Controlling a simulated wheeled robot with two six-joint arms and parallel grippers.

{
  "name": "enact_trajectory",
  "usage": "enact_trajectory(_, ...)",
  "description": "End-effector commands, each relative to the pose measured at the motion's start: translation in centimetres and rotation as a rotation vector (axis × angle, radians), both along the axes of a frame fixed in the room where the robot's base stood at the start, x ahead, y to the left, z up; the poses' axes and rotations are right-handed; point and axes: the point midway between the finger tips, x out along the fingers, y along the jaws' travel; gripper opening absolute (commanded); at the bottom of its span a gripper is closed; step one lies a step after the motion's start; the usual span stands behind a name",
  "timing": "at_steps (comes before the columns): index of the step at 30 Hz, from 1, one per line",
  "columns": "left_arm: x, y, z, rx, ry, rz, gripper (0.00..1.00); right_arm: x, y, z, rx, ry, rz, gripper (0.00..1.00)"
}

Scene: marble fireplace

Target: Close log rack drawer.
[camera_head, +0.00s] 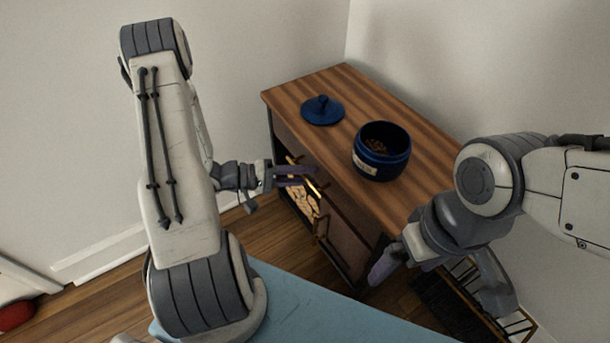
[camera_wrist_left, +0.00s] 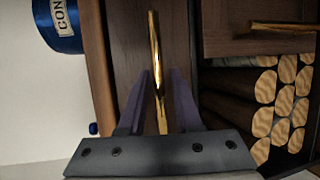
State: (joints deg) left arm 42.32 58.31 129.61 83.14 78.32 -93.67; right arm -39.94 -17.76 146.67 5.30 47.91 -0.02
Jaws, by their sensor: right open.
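The wooden log rack cabinet (camera_head: 345,115) stands against the wall, with cut logs (camera_head: 300,200) in its open compartment. They also show at the right of the left wrist view (camera_wrist_left: 285,100). The drawer front (camera_wrist_left: 125,35) has a brass bar handle (camera_wrist_left: 157,60). My left gripper (camera_head: 312,177) is at the cabinet's front, its two fingers (camera_wrist_left: 160,85) apart on either side of that handle, with small gaps visible. How far the drawer stands out is hard to tell. My right gripper (camera_head: 438,285) is open and empty at the cabinet's near right end.
A dark blue jar (camera_head: 382,152) with a label and brown contents stands on the cabinet top, its blue lid (camera_head: 322,110) lying behind it to the left. A second panel (camera_wrist_left: 250,28) with a brass handle adjoins the logs. A black and brass rack (camera_head: 455,300) is on the floor.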

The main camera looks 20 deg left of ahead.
Motion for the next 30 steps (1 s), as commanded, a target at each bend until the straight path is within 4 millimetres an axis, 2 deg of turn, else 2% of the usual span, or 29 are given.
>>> enact_trajectory(5,-0.7,1.2,0.7,-0.004,-0.002,0.003,0.45,0.0,0.0,0.8,0.0,0.0,0.0,1.0)
enact_trajectory(12,-3.4,5.2,1.6,0.0,-0.001,0.007,0.45,0.0,0.0,2.7,0.0,0.0,0.0,1.0)
enact_trajectory(18,-5.1,7.7,1.9,0.001,-0.001,0.005,0.45,0.0,0.0,3.7,0.0,0.0,0.0,1.0)
enact_trajectory(23,-5.7,8.5,1.9,0.0,0.0,0.002,0.45,0.0,0.0,3.9,0.0,0.0,0.0,1.0)
enact_trajectory(30,-5.8,8.6,1.9,0.0,0.0,0.001,0.45,0.0,0.0,3.8,0.0,0.0,0.0,1.0)
